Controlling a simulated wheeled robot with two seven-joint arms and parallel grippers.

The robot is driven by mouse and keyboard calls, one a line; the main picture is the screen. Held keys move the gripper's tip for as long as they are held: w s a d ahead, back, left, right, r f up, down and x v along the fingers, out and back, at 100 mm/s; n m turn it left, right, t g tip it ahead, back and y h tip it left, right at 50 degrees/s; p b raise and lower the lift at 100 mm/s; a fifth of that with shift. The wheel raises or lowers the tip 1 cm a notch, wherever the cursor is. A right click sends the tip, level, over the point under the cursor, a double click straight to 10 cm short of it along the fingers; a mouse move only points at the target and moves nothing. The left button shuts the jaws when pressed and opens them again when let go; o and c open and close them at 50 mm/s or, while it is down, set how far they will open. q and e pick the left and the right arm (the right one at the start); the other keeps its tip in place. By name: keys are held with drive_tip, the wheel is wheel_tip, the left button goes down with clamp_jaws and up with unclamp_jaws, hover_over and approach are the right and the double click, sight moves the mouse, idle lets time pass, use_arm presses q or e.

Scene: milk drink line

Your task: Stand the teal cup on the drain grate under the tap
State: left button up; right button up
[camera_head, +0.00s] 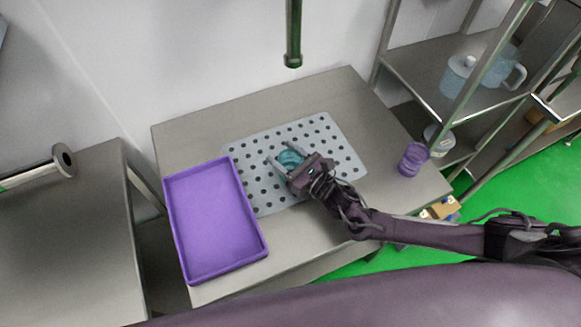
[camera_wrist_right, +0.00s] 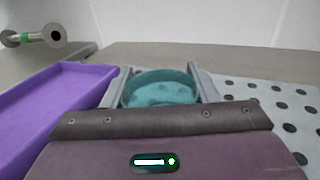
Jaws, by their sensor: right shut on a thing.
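The teal cup (camera_head: 290,158) is between the fingers of my right gripper (camera_head: 284,163), which is shut on it over the drain grate (camera_head: 265,190). In the right wrist view the cup (camera_wrist_right: 160,88) shows its round open rim between the two fingers. The gripper hides its lower part, so I cannot tell whether its base touches the grate. The grate is a pale grey plate with dark holes. The tap (camera_head: 293,45) hangs above and behind the grate, with its end well above the table. My left gripper is not in view.
A purple tray (camera_head: 213,220) lies left of the grate, overlapping the table's left side. A purple cup (camera_head: 412,159) stands at the table's right. A shelf with pitchers (camera_head: 457,76) is at the back right. A horizontal pipe (camera_head: 62,158) sits over the left table.

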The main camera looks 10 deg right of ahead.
drive_tip(key=shift+c, duration=0.7)
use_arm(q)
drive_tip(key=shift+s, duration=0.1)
use_arm(e)
drive_tip(key=shift+r, duration=0.1)
